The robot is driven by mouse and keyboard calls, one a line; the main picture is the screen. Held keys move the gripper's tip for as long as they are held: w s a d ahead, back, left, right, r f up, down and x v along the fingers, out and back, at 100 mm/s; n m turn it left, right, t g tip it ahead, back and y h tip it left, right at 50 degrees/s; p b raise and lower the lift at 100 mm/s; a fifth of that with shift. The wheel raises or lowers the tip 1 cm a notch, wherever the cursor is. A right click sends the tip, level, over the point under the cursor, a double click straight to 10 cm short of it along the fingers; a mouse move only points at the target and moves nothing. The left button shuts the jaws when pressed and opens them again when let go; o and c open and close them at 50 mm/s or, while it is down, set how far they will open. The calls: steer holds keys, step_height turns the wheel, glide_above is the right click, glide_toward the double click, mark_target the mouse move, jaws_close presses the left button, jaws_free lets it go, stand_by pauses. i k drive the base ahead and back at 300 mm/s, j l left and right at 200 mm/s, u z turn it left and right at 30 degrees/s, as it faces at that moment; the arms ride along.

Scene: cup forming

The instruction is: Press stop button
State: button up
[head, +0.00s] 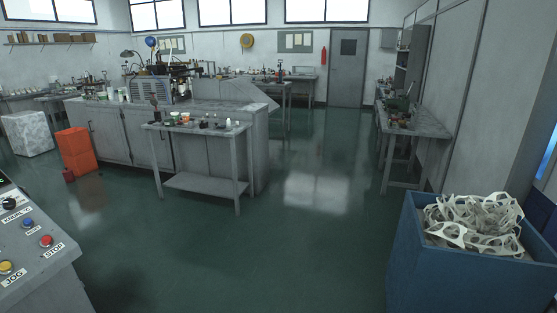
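The red stop button (46,241) sits on a grey sloped control panel (40,270) at the lower left of the head view, with a white STOP label just below it. A blue button (27,223) is beside it to the upper left. A yellow button (6,267) with a JOG label is to the lower left. A black knob (9,203) is at the panel's upper left. The panel is cut off by the left edge of the picture. My gripper is not in view.
A blue bin (412,255) heaped with pale perforated scrap (475,225) stands at lower right. A small table (200,130) with items stands mid-left before a long cabinet. The green floor (250,250) between panel and bin is clear.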

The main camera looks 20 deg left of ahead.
mark_target(46, 240)
steer(key=i+u, duration=0.2)
steer(key=i, duration=0.4)
steer(key=i+l+u, duration=0.2)
steer(key=i, duration=0.4)
steer(key=i+u, duration=0.2)
steer(key=i, duration=0.35)
steer(key=i+j+u, duration=0.1)
steer(key=i+u, duration=0.55)
steer(key=u, duration=0.25)
steer(key=i+l+u, duration=0.15)
steer(key=i+u, duration=0.25)
steer(key=i+l+u, duration=0.25)
steer(key=u, duration=0.2)
steer(key=i+l+u, duration=0.1)
steer(key=i+u, duration=0.15)
steer(key=u, duration=0.15)
steer(key=i+l+u, duration=0.15)
steer(key=u, duration=0.2)
steer(key=i+l+u, duration=0.4)
steer(key=k+j, duration=0.05)
steer(key=j, duration=0.05)
